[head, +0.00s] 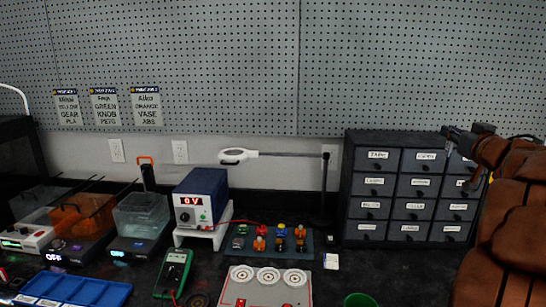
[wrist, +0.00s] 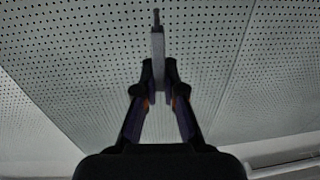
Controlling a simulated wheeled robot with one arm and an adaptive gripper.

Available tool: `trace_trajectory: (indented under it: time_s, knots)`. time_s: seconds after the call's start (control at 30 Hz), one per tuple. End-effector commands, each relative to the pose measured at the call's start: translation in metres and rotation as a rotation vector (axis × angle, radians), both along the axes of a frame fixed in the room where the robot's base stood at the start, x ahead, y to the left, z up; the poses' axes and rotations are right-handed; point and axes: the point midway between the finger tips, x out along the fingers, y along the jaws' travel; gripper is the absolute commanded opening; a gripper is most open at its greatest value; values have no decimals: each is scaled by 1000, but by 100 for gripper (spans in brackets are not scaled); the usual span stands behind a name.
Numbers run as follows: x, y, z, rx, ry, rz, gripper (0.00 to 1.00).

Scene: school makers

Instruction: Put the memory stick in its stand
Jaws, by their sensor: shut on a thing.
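My gripper (wrist: 158,85) is shut on a slim grey stick with a narrower dark tip, which looks like the memory stick (wrist: 157,45). The stick points away from the fingers, with the pegboard behind it. In the head view my gripper (head: 453,133) is at the upper right, in front of the top of the drawer cabinet and well above the bench; the held stick is too small to make out there. I cannot tell for sure which thing is the stand. A small white block (head: 331,261) lies on the bench right of the dark board.
A dark drawer cabinet (head: 391,188) stands at the back right. The dark board (head: 303,248) holds several coloured knobs. A white panel (head: 265,290), a green meter (head: 174,270), a blue power supply (head: 200,195) and a blue tray (head: 75,290) fill the left and middle. A green cup (head: 360,300) is at the front.

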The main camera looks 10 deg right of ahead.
Motion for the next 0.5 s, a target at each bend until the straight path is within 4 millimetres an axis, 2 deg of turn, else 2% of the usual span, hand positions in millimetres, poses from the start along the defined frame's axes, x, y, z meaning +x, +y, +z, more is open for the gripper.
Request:
trace_trajectory:
  time_s: [0.17, 0.5]
  knots:
    - [39, 28, -13, 3, 2, 46, 0]
    - [127, 112, -58, 3, 6, 133, 0]
